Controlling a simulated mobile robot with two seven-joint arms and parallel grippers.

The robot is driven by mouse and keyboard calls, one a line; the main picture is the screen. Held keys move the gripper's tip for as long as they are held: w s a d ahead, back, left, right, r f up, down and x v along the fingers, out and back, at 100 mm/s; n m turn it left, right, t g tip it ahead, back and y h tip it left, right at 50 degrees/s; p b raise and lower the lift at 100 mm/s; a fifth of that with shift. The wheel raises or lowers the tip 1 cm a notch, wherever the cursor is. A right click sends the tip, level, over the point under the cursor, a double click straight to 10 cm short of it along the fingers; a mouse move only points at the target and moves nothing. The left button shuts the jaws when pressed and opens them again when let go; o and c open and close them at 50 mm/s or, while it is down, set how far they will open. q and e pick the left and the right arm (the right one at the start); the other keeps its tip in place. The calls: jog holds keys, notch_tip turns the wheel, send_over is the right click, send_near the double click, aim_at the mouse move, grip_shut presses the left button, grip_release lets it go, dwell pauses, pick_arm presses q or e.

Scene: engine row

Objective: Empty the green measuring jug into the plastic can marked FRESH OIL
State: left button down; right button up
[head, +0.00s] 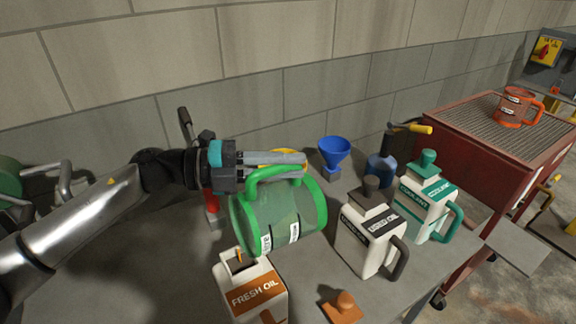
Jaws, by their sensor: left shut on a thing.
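The green measuring jug (300,212) is in the middle of the head view, held tipped on its side above the bench with its open end to the lower left. My left gripper (290,164) comes in from the left and is shut on the jug's green handle at the top. The plastic can marked FRESH OIL (253,290) stands on the bench below and left of the jug. Its top opening is uncovered and lies near the jug's lower rim. I cannot tell whether liquid is flowing. My right gripper is not in view.
The white USED OIL can (362,244) and the COOLANT can (419,208) stand to the right. An orange cap (342,306) lies in front. A blue funnel (334,152) stands behind. A red cart (490,140) carries an orange jug (514,108).

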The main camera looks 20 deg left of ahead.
aim_at(259, 170)
pick_arm(q)
jog(key=shift+s+a+h+b, duration=0.35)
jog(key=shift+s+b, duration=0.1)
jog(key=shift+b, duration=0.75)
dwell(1.1)
jog(key=shift+s+a+r+m+t+h+b, duration=0.35)
jog(key=shift+s+a+h+b, duration=0.35)
jog(key=shift+b, duration=0.65)
jog(key=shift+s+a+r+m+t+h+b, duration=0.3)
jog(key=shift+s+a+h+b, duration=0.35)
jog(key=shift+b, duration=0.65)
dwell(3.0)
